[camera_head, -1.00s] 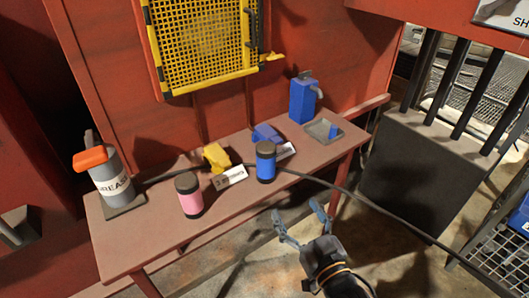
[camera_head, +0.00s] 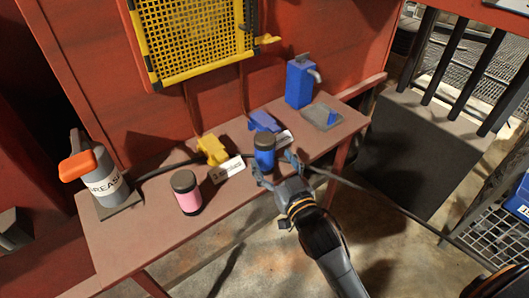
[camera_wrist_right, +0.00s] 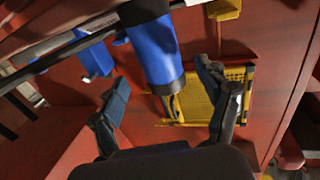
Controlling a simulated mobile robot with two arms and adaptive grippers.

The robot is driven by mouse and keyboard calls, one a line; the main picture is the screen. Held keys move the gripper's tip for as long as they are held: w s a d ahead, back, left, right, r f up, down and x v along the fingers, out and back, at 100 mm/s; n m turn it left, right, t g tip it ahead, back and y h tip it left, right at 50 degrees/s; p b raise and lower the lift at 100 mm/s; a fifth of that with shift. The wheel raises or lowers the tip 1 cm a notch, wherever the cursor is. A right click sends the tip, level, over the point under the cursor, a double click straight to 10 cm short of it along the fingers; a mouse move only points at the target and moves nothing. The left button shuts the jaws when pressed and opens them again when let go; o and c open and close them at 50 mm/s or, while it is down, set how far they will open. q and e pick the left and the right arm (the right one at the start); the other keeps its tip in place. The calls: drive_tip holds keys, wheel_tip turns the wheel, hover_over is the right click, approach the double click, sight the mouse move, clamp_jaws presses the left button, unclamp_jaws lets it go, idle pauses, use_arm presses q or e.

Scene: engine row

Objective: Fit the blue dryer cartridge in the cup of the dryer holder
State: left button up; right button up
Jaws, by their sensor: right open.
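The blue dryer cartridge (camera_head: 264,157), a blue cylinder with dark end caps, stands upright near the table's front edge. My right gripper (camera_head: 276,166) is open at its near side, one finger to each side. In the right wrist view the cartridge (camera_wrist_right: 155,50) shows ahead of and partly between the spread fingers (camera_wrist_right: 162,75); no grip shows. A blue bracket-like piece (camera_head: 263,122) and a similar yellow one (camera_head: 212,150) sit behind it, each near a white label card. I cannot tell which is the dryer holder, and no cup shows clearly. My left gripper is not in view.
A pink cartridge (camera_head: 186,194) stands to the left and a grease canister (camera_head: 104,182) at the far left. A blue jug (camera_head: 300,84) and a grey tray (camera_head: 323,126) with a small blue piece are at the right. A dark cable crosses the table.

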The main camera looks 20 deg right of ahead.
sight(269, 155)
drive_tip(key=w, duration=0.5)
drive_tip(key=shift+w+a+f, duration=0.1)
drive_tip(key=shift+a+f, duration=0.05)
drive_tip(key=shift+a, duration=0.2)
drive_tip(key=shift+c, duration=0.2)
drive_tip(key=c, duration=1.4)
drive_tip(key=shift+r+p, duration=0.25)
drive_tip(key=shift+p, duration=0.1)
